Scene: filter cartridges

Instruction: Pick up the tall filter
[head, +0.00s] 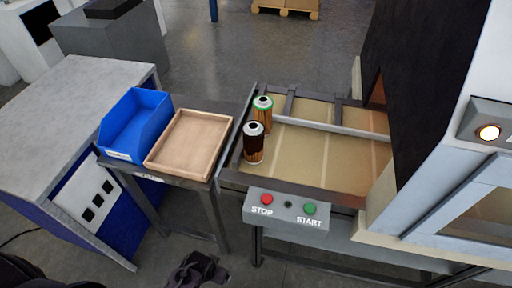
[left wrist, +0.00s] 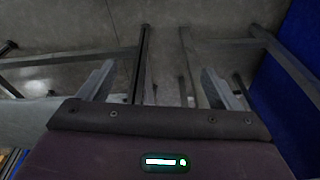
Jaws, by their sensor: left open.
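Two filters stand upright close together at the left end of the conveyor bed in the head view. The rear filter (head: 264,113) has a green ring around its white top and a brown pleated body; its lower part is partly hidden by the front one. The front filter (head: 254,145) has a white top and a dark band over a brown body. I cannot tell clearly which is taller. My left gripper (head: 197,270) is low in front of the table, well below and apart from the filters. In the left wrist view its fingers (left wrist: 160,88) are spread and empty. My right gripper is not visible.
A blue bin (head: 137,124) and an empty wooden tray (head: 190,142) sit on the table left of the conveyor (head: 325,160). A STOP/START box (head: 286,211) juts out in front. A machine housing (head: 450,140) stands at the right.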

